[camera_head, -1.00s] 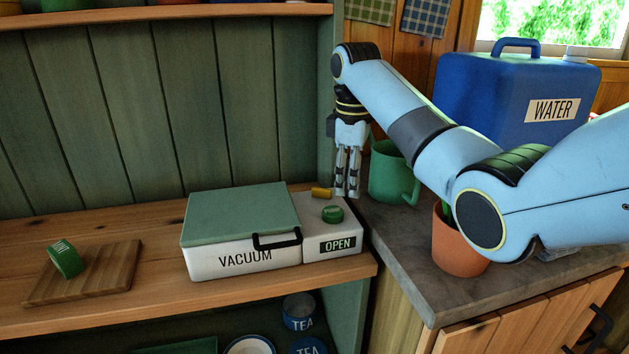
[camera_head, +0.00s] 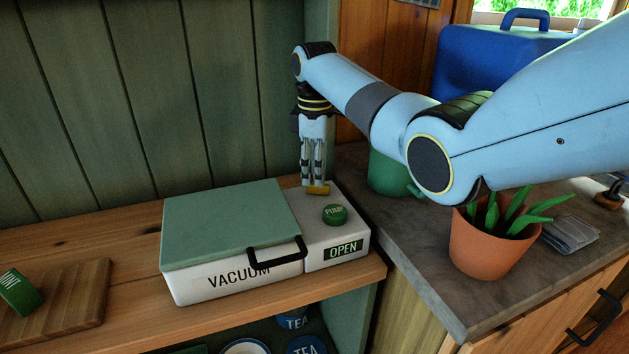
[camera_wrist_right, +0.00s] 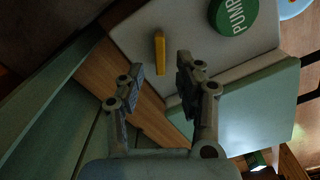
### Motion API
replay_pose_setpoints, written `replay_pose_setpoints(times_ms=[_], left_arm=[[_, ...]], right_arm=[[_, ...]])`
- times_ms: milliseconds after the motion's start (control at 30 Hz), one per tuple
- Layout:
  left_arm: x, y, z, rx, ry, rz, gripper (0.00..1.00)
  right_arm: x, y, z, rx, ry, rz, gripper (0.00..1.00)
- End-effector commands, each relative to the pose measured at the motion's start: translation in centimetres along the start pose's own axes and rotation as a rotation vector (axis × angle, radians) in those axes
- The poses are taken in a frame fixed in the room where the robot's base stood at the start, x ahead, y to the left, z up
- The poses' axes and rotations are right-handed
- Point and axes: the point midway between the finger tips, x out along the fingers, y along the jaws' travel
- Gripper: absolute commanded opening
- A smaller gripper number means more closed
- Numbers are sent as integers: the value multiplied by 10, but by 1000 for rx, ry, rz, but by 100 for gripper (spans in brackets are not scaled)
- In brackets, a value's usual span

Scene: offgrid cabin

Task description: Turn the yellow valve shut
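The yellow valve (camera_head: 318,189) is a small bar handle on top of the white vacuum unit (camera_head: 353,225), behind the green PUMP button (camera_head: 335,214). A label on the unit's front reads OPEN. My right gripper (camera_head: 314,180) points down right at the valve, its fingertips just above or around it. In the right wrist view the gripper (camera_wrist_right: 158,76) is open, and the valve (camera_wrist_right: 160,52) shows in line with the gap between the two fingers. I cannot tell whether either finger touches it. My left gripper is out of view.
The vacuum box's green lid (camera_head: 230,220) is closed, with a black handle (camera_head: 277,250). A green mug (camera_head: 386,172) and a potted plant (camera_head: 487,243) stand on the grey counter, close to my right arm. A wooden board (camera_head: 65,308) lies at left.

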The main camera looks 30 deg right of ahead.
Motion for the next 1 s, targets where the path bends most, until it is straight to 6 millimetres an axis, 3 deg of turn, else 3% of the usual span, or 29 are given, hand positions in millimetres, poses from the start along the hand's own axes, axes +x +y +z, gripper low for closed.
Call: replay_pose_setpoints(times_ms=[200,533,800,1000], left_arm=[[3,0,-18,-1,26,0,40],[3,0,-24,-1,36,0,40],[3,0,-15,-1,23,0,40],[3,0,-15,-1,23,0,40]], right_arm=[[25,0,0,0,0,-1,35],[29,0,0,0,0,0,35],[29,0,0,0,0,0,0],[29,0,0,1,-1,0,0]])
